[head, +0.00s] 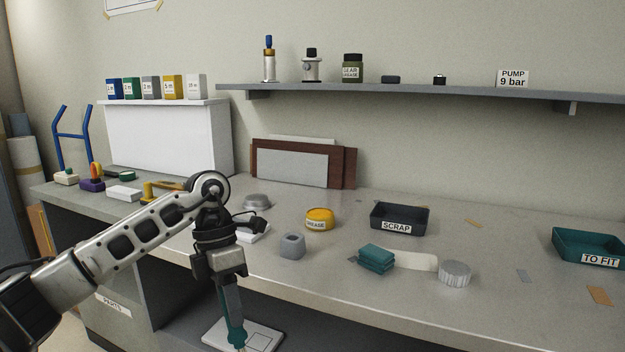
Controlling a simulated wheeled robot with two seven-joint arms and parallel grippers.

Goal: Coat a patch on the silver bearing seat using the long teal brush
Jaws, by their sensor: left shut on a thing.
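My left gripper (229,282) points down at the table's front edge. It is shut on a long teal brush (236,331), whose lower end points down over a white plate (266,336) with an outlined square. I cannot tell whether the brush tip touches the plate. No label marks the bearing seat. A silver ribbed round piece (455,273) stands on the table to the right. A low silver-grey round piece (257,201) and a grey block with a hole (292,246) stand nearer the gripper. My right gripper is not in view.
Boards (292,166) lean at the wall. The front right tabletop is mostly clear.

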